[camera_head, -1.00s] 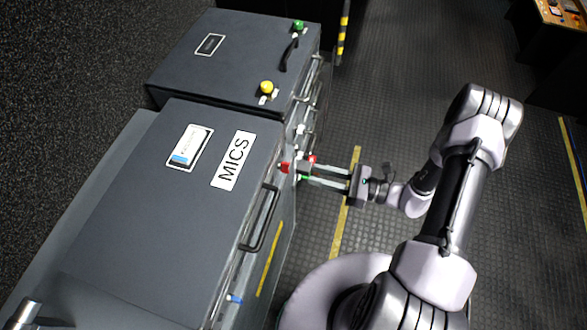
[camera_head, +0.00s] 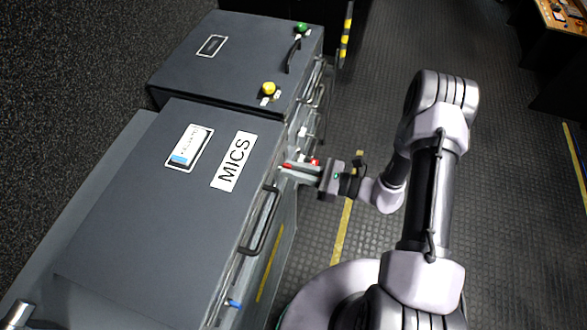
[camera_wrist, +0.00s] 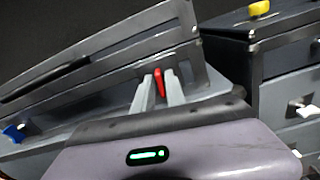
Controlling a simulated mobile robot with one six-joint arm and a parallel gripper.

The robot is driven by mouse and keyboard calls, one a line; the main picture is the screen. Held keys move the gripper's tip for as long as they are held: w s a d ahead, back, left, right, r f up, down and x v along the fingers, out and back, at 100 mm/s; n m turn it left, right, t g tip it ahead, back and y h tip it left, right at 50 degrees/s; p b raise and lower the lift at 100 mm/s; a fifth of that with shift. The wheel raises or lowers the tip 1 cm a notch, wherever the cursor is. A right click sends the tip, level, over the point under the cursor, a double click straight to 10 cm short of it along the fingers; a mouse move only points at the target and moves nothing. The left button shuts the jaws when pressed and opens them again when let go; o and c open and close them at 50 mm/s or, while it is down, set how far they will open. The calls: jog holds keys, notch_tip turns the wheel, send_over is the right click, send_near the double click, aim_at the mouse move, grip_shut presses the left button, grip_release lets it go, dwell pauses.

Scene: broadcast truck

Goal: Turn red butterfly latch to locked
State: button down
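The red butterfly latch (camera_head: 286,166) sits on the front side of the MICS case (camera_head: 150,235), near its far corner. It also shows in the wrist view (camera_wrist: 158,82) as a narrow red tab, upright in the picture, between my two fingers. My gripper (camera_head: 294,171) reaches the latch from the right, with its fingers along both sides of the tab. In the wrist view my gripper (camera_wrist: 158,88) has only a narrow gap, which the tab nearly fills, so it looks shut on it. The latch's base is mostly hidden.
A blue latch (camera_head: 234,303) and a dark handle (camera_head: 262,220) are on the same case side. A second case (camera_head: 225,55) behind carries a yellow knob (camera_head: 268,88) and a green knob (camera_head: 301,28). Another red part (camera_head: 315,162) lies just beyond my fingers.

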jog(key=shift+m, duration=0.3)
jog(key=shift+w+d+f+m+p, duration=0.1)
jog(key=shift+m+p, duration=0.8)
jog(key=shift+m, duration=3)
jog(key=shift+w+f+m+p, duration=0.1)
jog(key=shift+m+p, duration=0.75)
jog(key=shift+m, duration=3.05)
jog(key=c, duration=1.6)
grip_release()
jog(key=shift+o, duration=0.2)
